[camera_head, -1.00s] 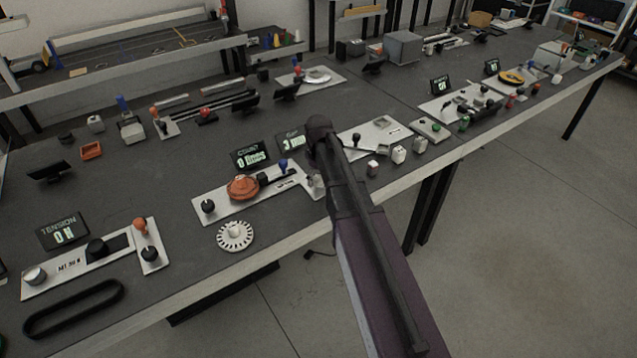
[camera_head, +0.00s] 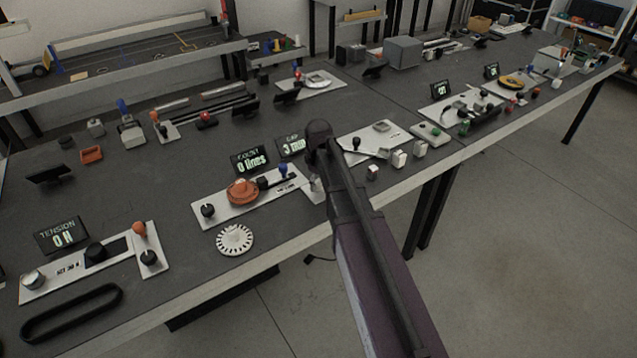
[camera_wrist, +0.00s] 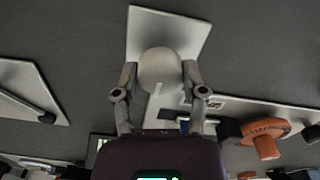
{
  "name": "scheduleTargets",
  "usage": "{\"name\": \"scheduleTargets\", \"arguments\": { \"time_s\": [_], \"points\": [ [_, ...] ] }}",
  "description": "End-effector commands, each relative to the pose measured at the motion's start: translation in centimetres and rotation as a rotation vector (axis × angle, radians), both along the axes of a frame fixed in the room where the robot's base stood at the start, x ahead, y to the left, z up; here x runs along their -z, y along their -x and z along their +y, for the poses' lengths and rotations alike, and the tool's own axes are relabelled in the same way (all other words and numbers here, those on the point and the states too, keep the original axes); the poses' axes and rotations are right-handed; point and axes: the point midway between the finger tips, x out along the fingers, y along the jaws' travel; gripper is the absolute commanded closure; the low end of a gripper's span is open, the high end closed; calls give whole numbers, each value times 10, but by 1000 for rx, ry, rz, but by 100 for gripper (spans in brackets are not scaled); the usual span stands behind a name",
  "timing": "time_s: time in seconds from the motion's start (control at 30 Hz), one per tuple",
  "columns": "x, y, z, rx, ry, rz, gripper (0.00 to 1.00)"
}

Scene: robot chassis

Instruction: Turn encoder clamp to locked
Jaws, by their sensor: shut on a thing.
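The encoder station is a white plate (camera_head: 228,209) with an orange disc (camera_head: 243,191), a black knob (camera_head: 208,210) and a blue-topped lever (camera_head: 283,170). Its displays read COUNT 0 lines (camera_head: 251,161) and GAP 3 mm (camera_head: 292,147). In the wrist view, my gripper (camera_wrist: 159,82) has its fingers on both sides of a pale round knob (camera_wrist: 159,66) and is shut on it. The knob stands on a white plate part (camera_wrist: 168,20) at the station's end. My arm hides much of this in the head view. No lock marking is legible.
A white slotted wheel (camera_head: 235,240) lies in front of the station. The tension station (camera_head: 62,286) and a black belt loop (camera_head: 72,312) are at the left. Small blocks (camera_head: 398,158) and another white plate (camera_head: 380,141) are just right of my arm.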

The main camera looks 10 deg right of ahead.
Motion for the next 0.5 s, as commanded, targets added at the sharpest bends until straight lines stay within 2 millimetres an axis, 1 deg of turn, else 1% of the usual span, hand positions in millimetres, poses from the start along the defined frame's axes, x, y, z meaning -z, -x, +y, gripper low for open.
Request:
{"name": "scheduleTargets", "arguments": {
  "time_s": [0.27, 0.5],
  "points": [
    [0, 1, 1, 57, -1, 2, 93],
    [0, 1, 1, 193, -2, 2, 93]
  ]
}}
